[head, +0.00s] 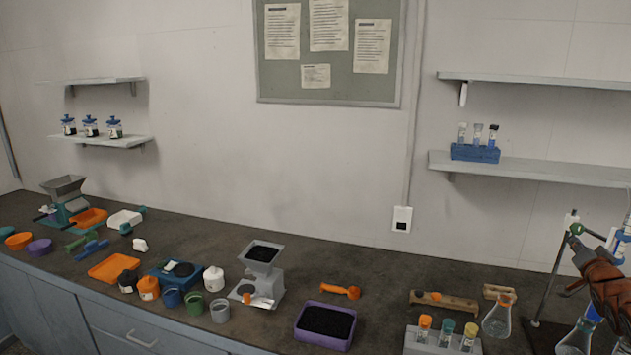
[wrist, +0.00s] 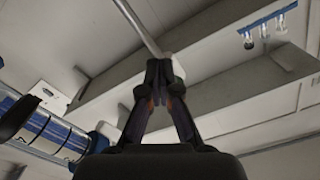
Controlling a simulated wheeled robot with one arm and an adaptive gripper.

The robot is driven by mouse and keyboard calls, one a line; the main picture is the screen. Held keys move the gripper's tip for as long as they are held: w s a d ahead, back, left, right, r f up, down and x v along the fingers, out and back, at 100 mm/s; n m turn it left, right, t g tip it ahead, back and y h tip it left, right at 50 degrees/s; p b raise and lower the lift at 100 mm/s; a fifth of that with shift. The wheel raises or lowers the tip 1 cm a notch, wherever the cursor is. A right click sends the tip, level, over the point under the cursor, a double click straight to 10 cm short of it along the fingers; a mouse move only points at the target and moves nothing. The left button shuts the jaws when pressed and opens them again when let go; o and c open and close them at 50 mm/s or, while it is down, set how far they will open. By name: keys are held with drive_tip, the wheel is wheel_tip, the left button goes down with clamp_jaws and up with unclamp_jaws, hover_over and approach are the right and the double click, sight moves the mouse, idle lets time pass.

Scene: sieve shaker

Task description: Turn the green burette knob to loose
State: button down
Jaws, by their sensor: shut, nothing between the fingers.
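A green knob (head: 576,229) sits near the top of a thin metal stand rod (head: 559,262) at the far right of the head view. A blue and clear burette (head: 619,243) stands to its right, partly cut off by the frame. My gripper (head: 578,256) is just below the green knob; I cannot tell whether they touch. In the wrist view my gripper (wrist: 160,66) is shut and empty, its tips overlapping the lower end of the visible rod (wrist: 138,25). The burette (wrist: 45,130) shows at left there. No green knob is distinguishable in the wrist view.
Flasks (head: 497,318) and a rack of capped vials (head: 443,342) stand left of the stand. A purple tray of dark grains (head: 325,324) and a grey grinder (head: 262,278) are farther left. A shelf (head: 540,168) hangs above with a blue tube rack (head: 475,152).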

drive_tip(key=shift+f, duration=0.1)
drive_tip(key=b+v, duration=0.2)
drive_tip(key=v, duration=0.4)
drive_tip(key=shift+f, duration=0.2)
drive_tip(key=shift+w+a, duration=0.1)
drive_tip(key=shift+a, duration=0.1)
